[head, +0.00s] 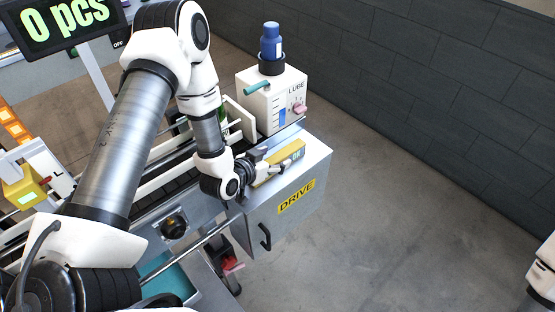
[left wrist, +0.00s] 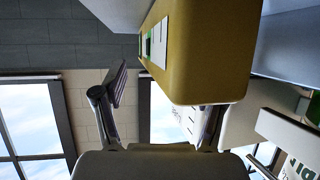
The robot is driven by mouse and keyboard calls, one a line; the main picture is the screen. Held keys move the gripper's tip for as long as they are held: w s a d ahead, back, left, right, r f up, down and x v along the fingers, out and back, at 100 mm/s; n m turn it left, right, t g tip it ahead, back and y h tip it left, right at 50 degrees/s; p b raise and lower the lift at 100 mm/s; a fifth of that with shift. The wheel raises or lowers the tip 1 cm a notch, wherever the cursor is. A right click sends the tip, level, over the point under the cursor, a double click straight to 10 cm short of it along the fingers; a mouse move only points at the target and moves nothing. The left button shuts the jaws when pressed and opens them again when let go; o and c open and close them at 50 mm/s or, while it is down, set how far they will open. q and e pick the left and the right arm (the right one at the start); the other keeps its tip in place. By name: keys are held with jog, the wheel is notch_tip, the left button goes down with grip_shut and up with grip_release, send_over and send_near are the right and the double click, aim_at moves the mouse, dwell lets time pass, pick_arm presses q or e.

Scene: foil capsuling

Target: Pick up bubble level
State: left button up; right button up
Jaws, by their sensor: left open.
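The yellow bubble level (head: 292,155) lies on top of the grey DRIVE box, with a pale label and a green vial on it. My left gripper (head: 270,164) is beside the level at its near end, with its fingers pointing along the box top. In the left wrist view, the level (left wrist: 208,55) fills the upper middle, close to the camera. There my left gripper (left wrist: 160,108) has its fingers spread, one clear of the level at left, the other partly hidden by it. Contact cannot be told. My right gripper is out of view.
The grey DRIVE box (head: 300,215) has a black handle on its front. A white LUBE unit (head: 275,98) with a blue bottle (head: 271,42) stands behind the level. A conveyor (head: 160,185) runs to the left. Open floor lies to the right.

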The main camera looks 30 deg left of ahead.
pick_arm(q)
jog(key=shift+w+f, duration=0.2)
jog(key=shift+c, duration=0.9)
jog(key=shift+a, duration=0.1)
grip_shut()
jog(key=shift+s+r, duration=0.1)
